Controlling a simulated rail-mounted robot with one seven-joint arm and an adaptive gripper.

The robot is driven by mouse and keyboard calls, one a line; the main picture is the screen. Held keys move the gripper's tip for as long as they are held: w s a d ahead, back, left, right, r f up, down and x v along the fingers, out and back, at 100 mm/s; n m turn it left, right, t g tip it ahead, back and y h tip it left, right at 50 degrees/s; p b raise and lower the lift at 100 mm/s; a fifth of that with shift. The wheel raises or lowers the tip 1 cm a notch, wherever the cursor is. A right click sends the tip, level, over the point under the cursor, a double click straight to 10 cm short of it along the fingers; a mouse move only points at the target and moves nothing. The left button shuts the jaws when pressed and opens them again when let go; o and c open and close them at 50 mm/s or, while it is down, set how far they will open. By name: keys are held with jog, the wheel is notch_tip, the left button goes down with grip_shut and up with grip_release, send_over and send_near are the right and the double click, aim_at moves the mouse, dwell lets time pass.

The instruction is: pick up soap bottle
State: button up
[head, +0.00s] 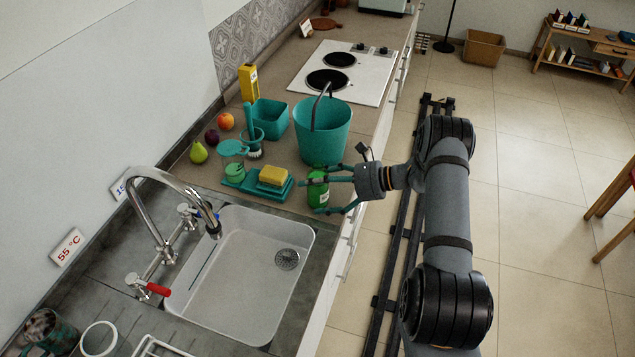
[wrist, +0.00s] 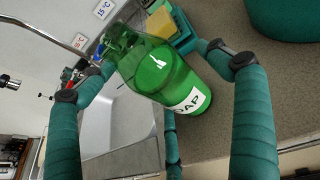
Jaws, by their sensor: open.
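The soap bottle (head: 317,190) is green and see-through, with a white label reading "OAP" in the part that shows. In the head view it stands near the counter's front edge, just right of the sponge tray. It fills the middle of the wrist view (wrist: 165,75). My gripper (head: 313,196) reaches in from the right with its teal fingers spread around the bottle. In the wrist view one finger runs along the left of the bottle, one stands to its right, and another shows partly behind it. I cannot tell whether any finger touches it.
A yellow sponge (head: 273,176) lies on a teal tray (head: 245,185) beside the bottle. A large teal bucket (head: 322,130) stands just behind. The white sink (head: 240,270) opens in front, with a tall tap (head: 150,200). A teal box (head: 270,118) and fruit stand farther back.

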jog(key=c, duration=0.4)
jog(key=c, duration=1.1)
jog(key=shift+r, duration=0.15)
jog(key=shift+c, duration=0.4)
